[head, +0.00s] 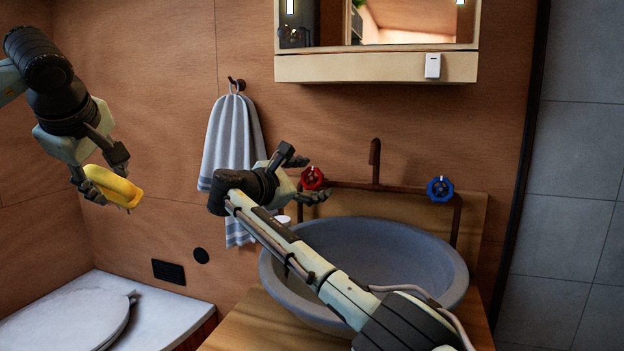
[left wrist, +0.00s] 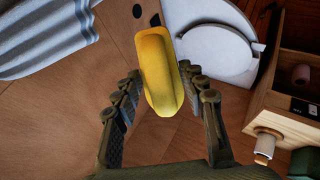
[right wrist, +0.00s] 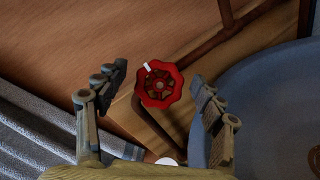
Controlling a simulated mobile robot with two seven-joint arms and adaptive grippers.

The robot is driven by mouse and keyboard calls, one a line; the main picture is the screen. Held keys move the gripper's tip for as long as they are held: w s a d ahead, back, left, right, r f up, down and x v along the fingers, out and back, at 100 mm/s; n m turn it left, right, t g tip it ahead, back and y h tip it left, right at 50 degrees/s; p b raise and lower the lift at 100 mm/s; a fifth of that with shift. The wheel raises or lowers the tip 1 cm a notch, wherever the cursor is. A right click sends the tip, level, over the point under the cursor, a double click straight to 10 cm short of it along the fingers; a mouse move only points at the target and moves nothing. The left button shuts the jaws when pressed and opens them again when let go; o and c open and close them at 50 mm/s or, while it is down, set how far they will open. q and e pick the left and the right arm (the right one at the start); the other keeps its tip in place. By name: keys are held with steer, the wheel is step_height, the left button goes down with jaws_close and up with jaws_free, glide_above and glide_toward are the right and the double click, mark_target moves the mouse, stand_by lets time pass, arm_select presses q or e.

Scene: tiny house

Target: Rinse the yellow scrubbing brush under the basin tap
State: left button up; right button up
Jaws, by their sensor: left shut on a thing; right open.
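The yellow scrubbing brush (head: 113,186) is held in my left gripper (head: 101,178), high above the toilet at the left. In the left wrist view the brush (left wrist: 158,72) sits between the fingers of my gripper (left wrist: 158,98). My right gripper (head: 303,175) is open and empty near the red tap handle (head: 312,178). In the right wrist view the red handle (right wrist: 158,85) shows between and beyond the open fingers (right wrist: 160,95). The tap spout (head: 375,160) rises behind the grey basin (head: 440,262). A blue handle (head: 440,189) is on its right. I see no water running.
My right arm crosses over the basin's left part. A striped towel (head: 232,140) hangs on the wall between my grippers. A mirror cabinet (head: 375,68) is above the tap. The toilet lid (head: 65,320) is at lower left.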

steer(key=v, duration=1.1)
steer(key=shift+s+a, duration=0.15)
steer(key=shift+s, duration=0.2)
steer(key=x, duration=1.2)
steer(key=shift+a, duration=0.1)
